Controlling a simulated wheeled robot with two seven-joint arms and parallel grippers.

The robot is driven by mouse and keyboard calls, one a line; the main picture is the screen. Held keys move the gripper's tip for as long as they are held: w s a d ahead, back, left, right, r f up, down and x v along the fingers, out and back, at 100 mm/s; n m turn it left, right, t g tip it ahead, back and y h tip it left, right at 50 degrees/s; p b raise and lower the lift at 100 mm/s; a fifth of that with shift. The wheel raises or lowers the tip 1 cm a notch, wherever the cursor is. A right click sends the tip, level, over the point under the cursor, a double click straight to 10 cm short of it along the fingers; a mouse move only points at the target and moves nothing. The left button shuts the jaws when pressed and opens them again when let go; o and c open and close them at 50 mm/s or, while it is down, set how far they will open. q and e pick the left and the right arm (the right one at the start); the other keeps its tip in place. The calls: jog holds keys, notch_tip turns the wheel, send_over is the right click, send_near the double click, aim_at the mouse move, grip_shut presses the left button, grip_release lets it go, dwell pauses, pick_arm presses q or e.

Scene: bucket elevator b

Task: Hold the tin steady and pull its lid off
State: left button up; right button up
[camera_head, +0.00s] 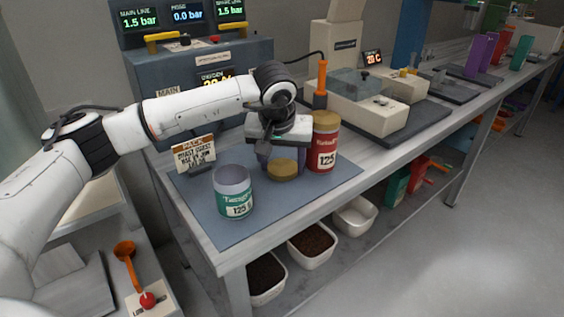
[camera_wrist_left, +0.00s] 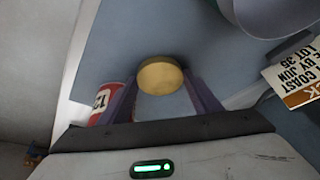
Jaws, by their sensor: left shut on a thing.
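A green-and-white tin (camera_head: 235,198) marked 125 stands upright on the blue-grey mat (camera_head: 208,222), with its top open. Part of its rim also shows at the top right of the left wrist view (camera_wrist_left: 272,18). My left gripper (camera_head: 282,166) points down behind and to the right of this tin, apart from it. It is shut on a round gold lid (camera_head: 283,170). In the left wrist view the lid (camera_wrist_left: 160,77) sits between the tips of the two purple fingers. I cannot tell whether the lid touches the mat. My right gripper is not in view.
A red tin (camera_head: 324,148) with a gold lid stands close right of my left gripper. A label card (camera_head: 195,153) stands behind the open tin. A grey console (camera_head: 205,75) and a white machine (camera_head: 372,105) stand behind. The mat's front right is clear.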

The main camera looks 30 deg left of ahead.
pick_arm(q)
jog(key=shift+f, duration=0.15)
jog(key=o, duration=1.1)
jog(key=shift+o, duration=0.2)
